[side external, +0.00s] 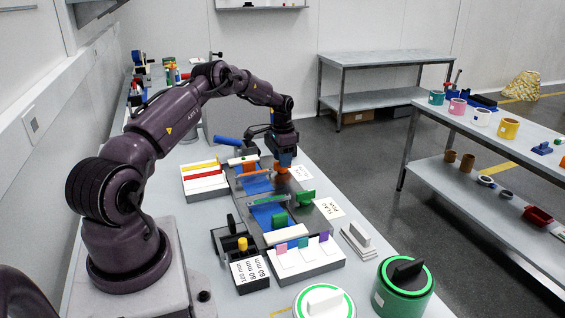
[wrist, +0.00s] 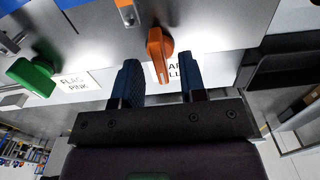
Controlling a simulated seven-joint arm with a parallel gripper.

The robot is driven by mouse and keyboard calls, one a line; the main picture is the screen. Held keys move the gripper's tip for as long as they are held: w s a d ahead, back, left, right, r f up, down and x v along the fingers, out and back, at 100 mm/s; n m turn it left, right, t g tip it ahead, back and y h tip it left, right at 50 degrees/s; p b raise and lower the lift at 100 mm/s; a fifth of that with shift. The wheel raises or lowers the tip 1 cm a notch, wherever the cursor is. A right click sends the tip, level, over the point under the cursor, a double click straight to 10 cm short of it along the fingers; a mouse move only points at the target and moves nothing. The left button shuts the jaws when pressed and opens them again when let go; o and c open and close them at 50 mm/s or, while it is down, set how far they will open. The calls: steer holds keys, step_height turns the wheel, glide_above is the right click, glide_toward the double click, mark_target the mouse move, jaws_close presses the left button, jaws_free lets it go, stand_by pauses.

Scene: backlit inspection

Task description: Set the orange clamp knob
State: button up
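The orange clamp knob (wrist: 156,50) is a bar-shaped handle on the grey panel. In the wrist view its handle points down the picture, tilted slightly, and its lower end appears between my fingertips. My gripper (wrist: 161,72) is open, with a visible gap on each side of the knob. Whether the fingers are deep enough to touch it is unclear. In the side external view the orange knob (side external: 281,169) shows just under my gripper (side external: 284,163). A white label (wrist: 178,72) behind the knob is partly hidden.
A green knob (wrist: 33,76) sits left of the orange one, beside a "FLAG PINK" label (wrist: 75,82). The fixture holds blue strips (side external: 270,213) and an orange bar (side external: 257,185). Colored bars in a tray (side external: 205,180) and a block with colored tabs (side external: 303,255) stand nearby.

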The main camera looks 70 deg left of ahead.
steer(key=shift+f, duration=0.9)
steer(key=shift+c, duration=0.4)
jaws_close()
